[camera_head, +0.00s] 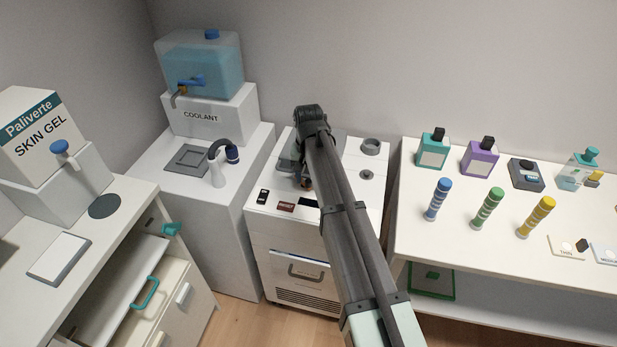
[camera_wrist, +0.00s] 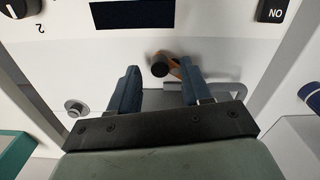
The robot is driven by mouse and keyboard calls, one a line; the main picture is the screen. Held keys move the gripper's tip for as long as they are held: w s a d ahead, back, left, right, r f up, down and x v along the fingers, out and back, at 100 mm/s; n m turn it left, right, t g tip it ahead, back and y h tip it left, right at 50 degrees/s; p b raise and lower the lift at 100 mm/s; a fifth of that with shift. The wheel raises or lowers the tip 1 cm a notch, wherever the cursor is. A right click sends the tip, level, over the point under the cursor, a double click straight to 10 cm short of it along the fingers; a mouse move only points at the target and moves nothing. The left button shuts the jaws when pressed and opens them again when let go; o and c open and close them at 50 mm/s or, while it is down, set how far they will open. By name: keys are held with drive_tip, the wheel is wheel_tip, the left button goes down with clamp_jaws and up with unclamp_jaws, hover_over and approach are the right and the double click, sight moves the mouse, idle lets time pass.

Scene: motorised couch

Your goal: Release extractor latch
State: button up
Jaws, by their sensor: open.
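In the wrist view my gripper (camera_wrist: 158,80) is open, with its two blue-grey fingers apart. A small part with a round black end and an orange-brown body (camera_wrist: 177,68) shows between and just beyond the fingertips, nearer the right finger. It may be the extractor latch; I cannot tell for sure, nor whether a finger touches it. In the head view my arm reaches over the white machine (camera_head: 262,222) in the middle and hides most of my gripper. A small brown part (camera_head: 306,184) shows beside the arm there.
The wrist view shows a black display (camera_wrist: 132,14), a dial (camera_wrist: 18,8) and an ON control (camera_wrist: 274,10) on a white panel. The coolant tank (camera_head: 202,65) stands left of the machine. A table with bottles (camera_head: 432,150) and coloured tubes (camera_head: 487,208) is at right.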

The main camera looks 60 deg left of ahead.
drive_tip(key=shift+f, duration=0.45)
clamp_jaws()
